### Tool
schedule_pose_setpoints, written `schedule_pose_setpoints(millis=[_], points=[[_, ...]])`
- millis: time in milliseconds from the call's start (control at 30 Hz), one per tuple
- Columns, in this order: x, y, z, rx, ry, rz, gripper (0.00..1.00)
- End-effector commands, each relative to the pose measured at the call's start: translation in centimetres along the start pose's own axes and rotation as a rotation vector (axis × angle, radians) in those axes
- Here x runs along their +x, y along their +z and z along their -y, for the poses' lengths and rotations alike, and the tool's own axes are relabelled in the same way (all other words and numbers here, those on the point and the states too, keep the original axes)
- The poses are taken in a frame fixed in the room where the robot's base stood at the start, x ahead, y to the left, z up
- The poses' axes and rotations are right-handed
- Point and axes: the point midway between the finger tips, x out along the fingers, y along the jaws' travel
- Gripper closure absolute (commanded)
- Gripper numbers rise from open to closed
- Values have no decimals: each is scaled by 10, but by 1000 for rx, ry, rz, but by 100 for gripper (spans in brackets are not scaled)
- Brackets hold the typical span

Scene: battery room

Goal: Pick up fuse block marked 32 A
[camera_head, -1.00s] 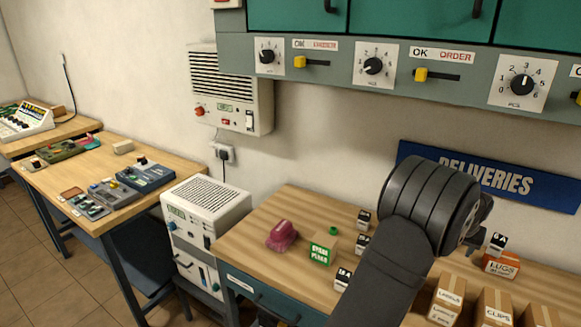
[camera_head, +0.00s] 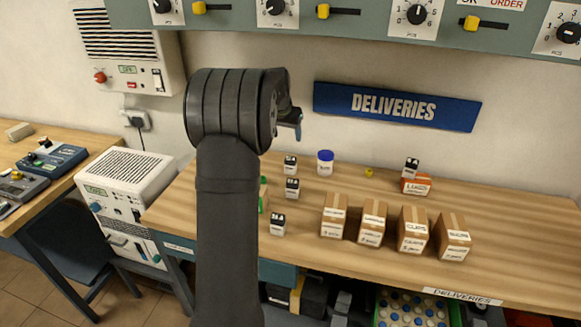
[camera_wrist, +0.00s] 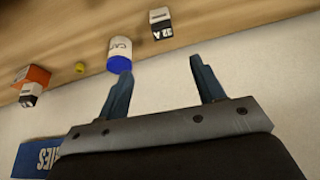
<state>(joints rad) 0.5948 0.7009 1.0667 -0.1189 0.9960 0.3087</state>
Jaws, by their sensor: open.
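Several small black-and-white fuse blocks stand on the wooden bench: one at the back (camera_head: 290,165), one in the middle (camera_head: 292,188), one nearer the front (camera_head: 278,224). Another block (camera_head: 411,167) sits on the orange box. Their ratings are too small to read here, so I cannot tell which is 32 A. In the wrist view one block (camera_wrist: 162,27) shows an "A" but its number is unclear. My gripper (camera_wrist: 163,82) is open and empty, its fingers before the wall. In the head view my arm's end is above the bench and partly hides the gripper.
A white jar with a blue lid (camera_head: 325,163) and a small yellow item (camera_head: 369,172) stand near the wall. The orange box (camera_head: 416,187) is farther right. Several cardboard boxes (camera_head: 373,222) stand along the middle. A green box is mostly hidden behind my arm. The right bench is clear.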

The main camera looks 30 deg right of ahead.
Motion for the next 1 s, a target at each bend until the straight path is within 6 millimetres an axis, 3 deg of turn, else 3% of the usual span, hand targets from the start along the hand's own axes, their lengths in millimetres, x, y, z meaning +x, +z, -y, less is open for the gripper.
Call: schedule_pose_setpoints(millis=[167, 500, 1000], points=[[25, 2, 2, 2, 2, 4, 38], [98, 2, 2, 1, 2, 4, 38], [142, 2, 4, 1, 1, 3, 38]])
